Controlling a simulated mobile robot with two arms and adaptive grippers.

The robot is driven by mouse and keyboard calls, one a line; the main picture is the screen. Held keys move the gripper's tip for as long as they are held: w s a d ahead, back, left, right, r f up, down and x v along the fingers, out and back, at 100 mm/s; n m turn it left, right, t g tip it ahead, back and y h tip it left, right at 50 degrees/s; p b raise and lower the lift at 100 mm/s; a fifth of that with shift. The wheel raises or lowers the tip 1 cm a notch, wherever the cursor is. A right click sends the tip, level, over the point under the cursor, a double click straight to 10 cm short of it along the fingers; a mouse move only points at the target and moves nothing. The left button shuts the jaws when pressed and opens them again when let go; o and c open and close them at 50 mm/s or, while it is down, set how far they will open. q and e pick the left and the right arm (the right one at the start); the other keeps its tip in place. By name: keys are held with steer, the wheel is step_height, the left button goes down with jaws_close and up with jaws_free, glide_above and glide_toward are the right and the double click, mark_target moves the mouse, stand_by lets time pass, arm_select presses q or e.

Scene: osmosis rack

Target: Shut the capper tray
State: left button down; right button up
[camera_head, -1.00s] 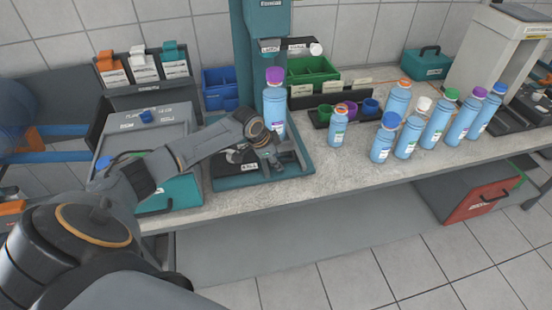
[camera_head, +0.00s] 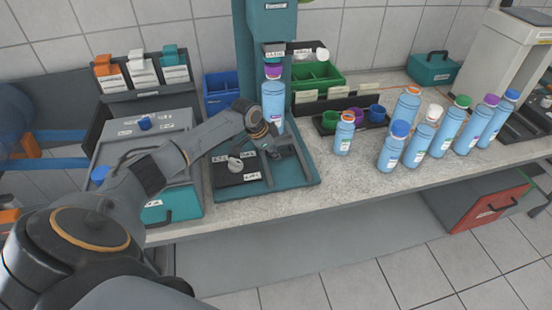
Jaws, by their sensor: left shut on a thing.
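The teal capper (camera_head: 268,20) stands on the bench, with a column, a head and a flat base. A blue bottle with a purple cap (camera_head: 273,98) stands upright close under the head. My left gripper (camera_head: 276,147) reaches over the capper base (camera_head: 296,182) in front of this bottle and is shut, on what seems to be the front of the capper tray. The gripper and wrist hide most of the tray and its grip point. My right gripper is not in view.
A dark plate (camera_head: 236,173) with a small pale ring-shaped part lies on the left of the capper base. Several capped blue bottles (camera_head: 442,132) stand on the bench at right. A grey-and-teal box (camera_head: 182,202) stands at left. Bare bench lies right of the base.

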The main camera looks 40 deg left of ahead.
arm_select(q)
steer(key=shift+w+a+r, duration=0.1)
steer(key=shift+a, duration=0.05)
steer(key=c, duration=1.5)
jaws_free()
steer(key=shift+o, duration=0.7)
steer(key=shift+w+a, duration=0.1)
steer(key=v, duration=1.2)
